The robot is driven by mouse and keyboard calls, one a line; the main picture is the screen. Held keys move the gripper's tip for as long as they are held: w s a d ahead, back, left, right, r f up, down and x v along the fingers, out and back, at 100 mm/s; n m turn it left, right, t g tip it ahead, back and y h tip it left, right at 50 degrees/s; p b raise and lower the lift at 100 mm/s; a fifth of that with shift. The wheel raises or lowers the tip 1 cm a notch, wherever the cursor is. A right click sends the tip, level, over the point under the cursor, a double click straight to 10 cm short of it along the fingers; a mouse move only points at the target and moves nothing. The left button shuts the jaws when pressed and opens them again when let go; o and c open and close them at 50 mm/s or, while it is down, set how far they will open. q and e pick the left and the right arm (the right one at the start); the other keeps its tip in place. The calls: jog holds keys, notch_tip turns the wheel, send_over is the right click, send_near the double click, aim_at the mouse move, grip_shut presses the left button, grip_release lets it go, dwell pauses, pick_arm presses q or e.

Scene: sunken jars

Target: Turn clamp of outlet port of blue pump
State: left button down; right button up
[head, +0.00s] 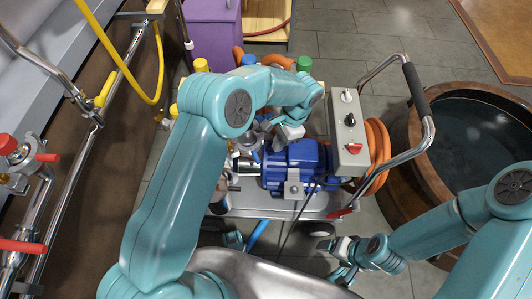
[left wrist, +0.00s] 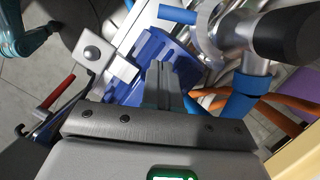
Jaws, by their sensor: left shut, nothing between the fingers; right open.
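The blue pump (head: 290,168) sits on a steel cart, partly behind my left arm. In the left wrist view its blue body (left wrist: 150,58) is beyond my fingers. A steel pipe fitting with a ring-like clamp (left wrist: 207,40) stands right of my fingers there, with a blue handle (left wrist: 178,14) beside it. I cannot tell for certain that this is the outlet port. My left gripper (left wrist: 162,72) is shut and empty near the pump, apart from the handle in that picture; the arm largely hides it in the head view. My right gripper (head: 342,262) is open and empty, low in front of the cart.
A grey control box (head: 349,130) with knobs and a coiled orange hose (head: 378,155) are at the cart's right, by its handle (head: 418,92). A round sunken vat (head: 470,130) lies further right. Pipes with red-handled valves (head: 30,155) line the left wall.

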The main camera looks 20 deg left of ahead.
aim_at(254, 155)
pick_arm(q)
jog(key=shift+s+a+f+b, duration=0.3)
jog(key=shift+s+a+f, duration=0.1)
jog(key=shift+s+a, duration=0.35)
jog(key=shift+s+a+f+b, duration=0.25)
jog(key=shift+s+a+f, duration=0.1)
jog(key=shift+s+a, duration=0.4)
jog(key=shift+s+a+m+p, duration=0.15)
jog(key=shift+a+m+p, duration=0.25)
jog(key=shift+m, duration=0.3)
jog(key=shift+s+a+r+m+t+y, duration=0.15)
jog(key=shift+a+m+t+y, duration=0.2)
jog(key=shift+a+m, duration=0.2)
jog(key=shift+s+a+m+t+p, duration=0.1)
jog(key=shift+a+m+t+p, duration=0.5)
jog(key=shift+m, duration=0.95)
jog(key=shift+a, duration=0.3)
